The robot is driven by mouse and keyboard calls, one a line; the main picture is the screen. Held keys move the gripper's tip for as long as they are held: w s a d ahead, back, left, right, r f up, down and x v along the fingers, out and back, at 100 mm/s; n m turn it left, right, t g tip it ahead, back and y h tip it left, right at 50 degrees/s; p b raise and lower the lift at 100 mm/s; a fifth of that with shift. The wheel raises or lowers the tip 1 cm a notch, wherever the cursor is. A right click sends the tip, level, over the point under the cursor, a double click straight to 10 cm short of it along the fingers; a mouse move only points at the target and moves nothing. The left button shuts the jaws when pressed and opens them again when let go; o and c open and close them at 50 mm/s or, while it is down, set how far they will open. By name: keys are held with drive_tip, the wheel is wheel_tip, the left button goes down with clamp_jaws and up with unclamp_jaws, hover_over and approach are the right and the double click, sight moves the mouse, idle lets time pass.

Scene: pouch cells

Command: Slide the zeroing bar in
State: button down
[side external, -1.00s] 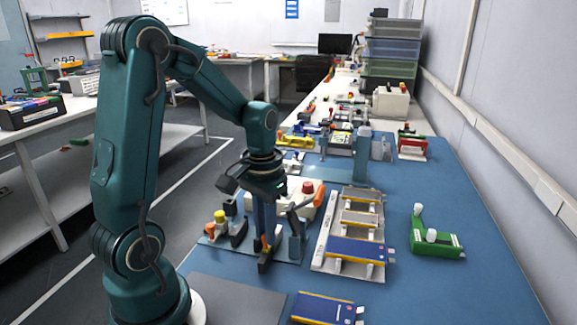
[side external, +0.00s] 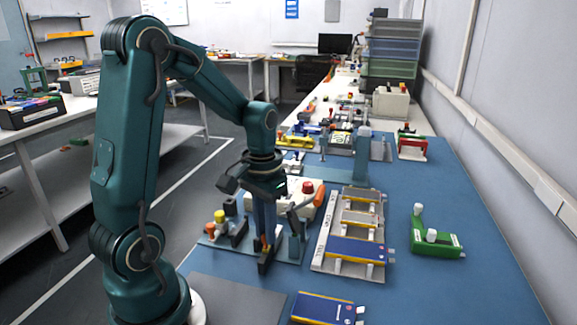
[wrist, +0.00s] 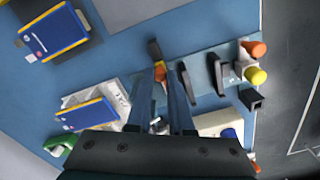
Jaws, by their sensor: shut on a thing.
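My gripper (side external: 265,238) points down at the front of the grey fixture plate (side external: 292,250). Its narrow jaws are shut on a small orange and dark piece, which appears to be the zeroing bar (side external: 264,262). In the wrist view the bar's dark end (wrist: 153,48) shows just beyond my fingertips (wrist: 164,76), with orange between them. The bar is low over the plate's edge; I cannot tell whether it touches. Dark upright blocks (wrist: 218,72) stand on the plate beside it. Any slot is hidden by my fingers.
Yellow (side external: 220,217) and orange knobs stand left on the fixture. A white box with a red button (side external: 308,187) is behind. To the right, a rack (side external: 318,262) holds a blue pouch cell (side external: 352,250). Another cell (side external: 322,309) lies in front; a green stand (side external: 436,243) is farther right.

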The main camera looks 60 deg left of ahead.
drive_tip(key=shift+w+a, duration=1.15)
drive_tip(key=c, duration=0.8)
unclamp_jaws()
drive_tip(key=shift+d, duration=0.1)
drive_tip(key=shift+r, duration=2.6)
